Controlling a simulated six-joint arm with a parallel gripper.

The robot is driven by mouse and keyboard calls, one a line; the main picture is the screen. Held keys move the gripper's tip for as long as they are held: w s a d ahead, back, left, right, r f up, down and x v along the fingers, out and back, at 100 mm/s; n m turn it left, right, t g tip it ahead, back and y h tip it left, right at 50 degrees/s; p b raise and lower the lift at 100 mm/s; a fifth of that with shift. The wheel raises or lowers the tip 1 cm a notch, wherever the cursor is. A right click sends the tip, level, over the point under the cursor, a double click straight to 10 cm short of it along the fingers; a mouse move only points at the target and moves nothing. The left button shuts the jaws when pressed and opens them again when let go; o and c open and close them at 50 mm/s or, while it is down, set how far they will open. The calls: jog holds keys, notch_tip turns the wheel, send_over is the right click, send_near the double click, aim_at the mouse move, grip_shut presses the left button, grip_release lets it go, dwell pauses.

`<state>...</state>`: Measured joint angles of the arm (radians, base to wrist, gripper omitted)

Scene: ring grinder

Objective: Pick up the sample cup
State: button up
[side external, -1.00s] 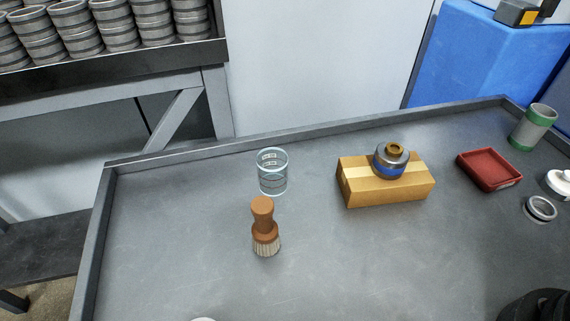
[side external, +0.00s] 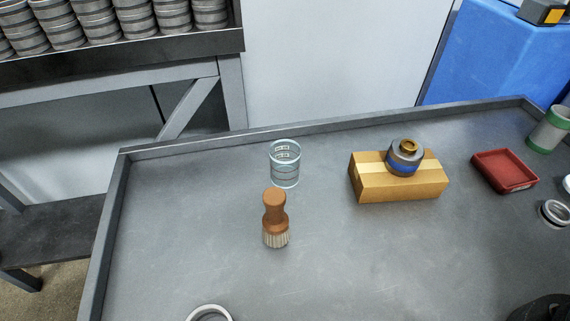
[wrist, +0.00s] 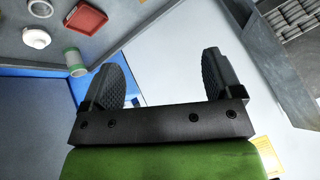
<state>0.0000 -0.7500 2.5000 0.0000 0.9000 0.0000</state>
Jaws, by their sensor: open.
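No label tells which vessel is the sample cup. A clear glass beaker (side external: 285,166) stands upright at the back of the table, behind the brush. A grey cylinder with green bands (side external: 548,131) stands at the far right; it also shows in the wrist view (wrist: 75,63). A metal pot with a blue band and brass top (side external: 405,160) sits on a cardboard box (side external: 385,187). My gripper (wrist: 163,78) is open, with nothing between its dark ribbed fingers. The green-banded cylinder appears just left of the left finger in the wrist view. The side view does not show my fingers.
A wooden-handled brush (side external: 275,218) stands bristles down before the beaker. A red tray (side external: 504,170) and metal ring (side external: 555,213) lie right. Another ring (side external: 209,314) is cut off at the front. The table (side external: 350,260) has a raised rim and a clear middle.

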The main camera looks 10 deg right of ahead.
jog(key=n+g, duration=0.3)
jog(key=n, duration=0.6)
send_over(285, 157)
jog(key=s, duration=0.4)
jog(key=f, duration=1.5)
jog(key=d+f, duration=0.1)
jog(key=f, duration=0.6)
jog(key=shift+s+f, duration=0.2)
jog(key=shift+f, duration=0.05)
jog(key=shift+a+x, duration=0.1)
jog(key=shift+x, duration=1.45)
jog(key=shift+a+x, duration=0.15)
jog(key=shift+x, duration=1.35)
